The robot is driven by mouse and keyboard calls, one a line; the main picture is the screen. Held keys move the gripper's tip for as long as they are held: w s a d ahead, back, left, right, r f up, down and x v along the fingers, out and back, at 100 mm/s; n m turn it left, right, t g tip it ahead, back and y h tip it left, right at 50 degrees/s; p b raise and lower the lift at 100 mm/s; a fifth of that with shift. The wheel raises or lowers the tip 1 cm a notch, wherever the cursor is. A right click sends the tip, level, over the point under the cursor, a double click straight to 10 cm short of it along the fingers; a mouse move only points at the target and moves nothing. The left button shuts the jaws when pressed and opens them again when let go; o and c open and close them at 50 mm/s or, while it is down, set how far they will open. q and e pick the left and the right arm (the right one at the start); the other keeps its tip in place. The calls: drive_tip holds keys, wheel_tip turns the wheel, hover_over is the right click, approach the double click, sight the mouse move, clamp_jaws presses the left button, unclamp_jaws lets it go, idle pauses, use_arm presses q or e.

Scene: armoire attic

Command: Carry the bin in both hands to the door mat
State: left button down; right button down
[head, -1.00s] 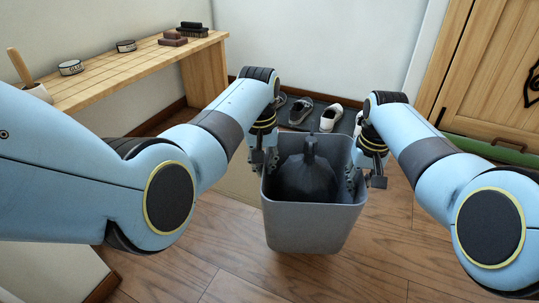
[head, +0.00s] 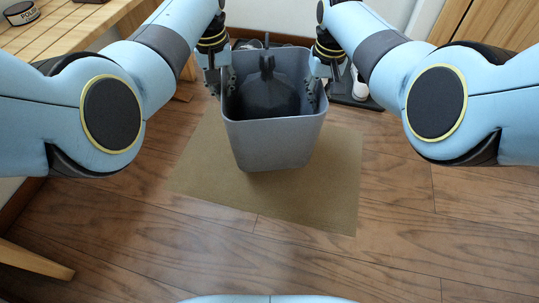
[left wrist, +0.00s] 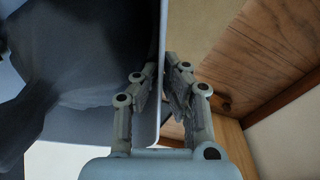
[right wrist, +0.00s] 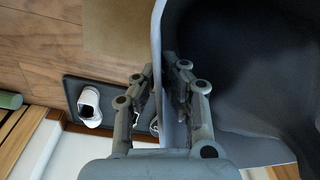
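The grey bin (head: 272,145) is upright in the head view, with a dark tied bag (head: 268,95) inside. My left gripper (head: 221,82) is shut on the bin's left wall, one finger inside and one outside; the wall also shows between its fingers in the left wrist view (left wrist: 154,110). My right gripper (head: 317,85) is shut on the right wall in the same way, as the right wrist view shows (right wrist: 158,60). The tan door mat (head: 310,205) lies flat on the floor, and the bin is over its back part. I cannot tell whether the bin's base touches it.
A dark shoe tray (head: 358,100) with shoes is behind the bin at the right. A wooden bench (head: 75,30) with a tin (head: 21,12) stands at the left. The wooden floor (head: 400,230) in front and to the right is clear.

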sight(226, 119)
use_arm(q)
drive_tip(key=shift+w+a+r, duration=0.1)
drive_tip(key=shift+r, duration=0.05)
use_arm(e)
drive_tip(key=shift+w+d+r, duration=0.1)
